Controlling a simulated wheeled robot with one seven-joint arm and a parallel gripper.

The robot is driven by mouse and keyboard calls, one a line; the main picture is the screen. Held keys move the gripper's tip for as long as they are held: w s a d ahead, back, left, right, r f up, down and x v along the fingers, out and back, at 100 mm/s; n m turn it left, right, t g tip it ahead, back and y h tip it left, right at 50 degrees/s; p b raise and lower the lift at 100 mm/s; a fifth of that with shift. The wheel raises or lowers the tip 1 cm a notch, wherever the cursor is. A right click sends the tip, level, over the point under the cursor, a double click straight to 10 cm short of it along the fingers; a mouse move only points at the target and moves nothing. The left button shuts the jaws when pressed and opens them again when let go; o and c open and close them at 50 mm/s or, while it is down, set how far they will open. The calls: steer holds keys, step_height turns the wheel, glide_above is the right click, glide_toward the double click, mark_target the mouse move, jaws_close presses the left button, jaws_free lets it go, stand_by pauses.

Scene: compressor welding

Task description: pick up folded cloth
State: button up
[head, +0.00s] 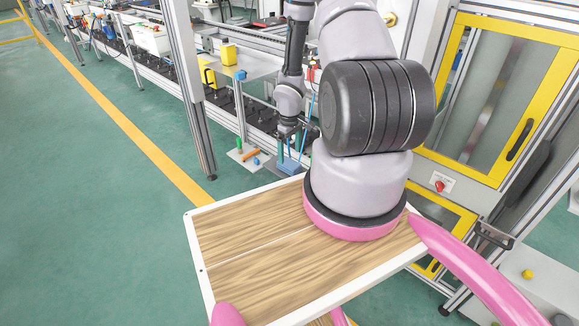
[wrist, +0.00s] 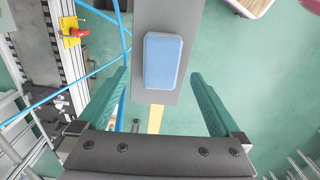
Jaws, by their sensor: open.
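The folded cloth (wrist: 163,61) is a flat, light blue rectangle. In the wrist view it lies lengthwise on a narrow grey plate (wrist: 185,22), just beyond my gripper (wrist: 160,76). My gripper is open, with one green finger on each side of the cloth's line and nothing between them that I can see held. In the head view the blue cloth (head: 290,166) shows small below my gripper (head: 292,150), partly hidden by my arm. The height between fingertips and cloth is hard to tell.
Blue hoses (wrist: 100,68) cross the left of the wrist view, near a yellow and red switch (wrist: 75,32). In the head view, green and orange items (head: 250,154) lie left of the cloth. A conveyor line (head: 262,115) runs behind, and a yellow-framed cabinet (head: 500,90) stands right.

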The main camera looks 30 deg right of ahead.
mark_target(289, 162)
step_height(289, 162, down, 6)
steer(key=shift+w+a+r, duration=0.1)
steer(key=shift+r, duration=0.05)
steer(key=c, duration=1.4)
steer(key=shift+r, duration=5.05)
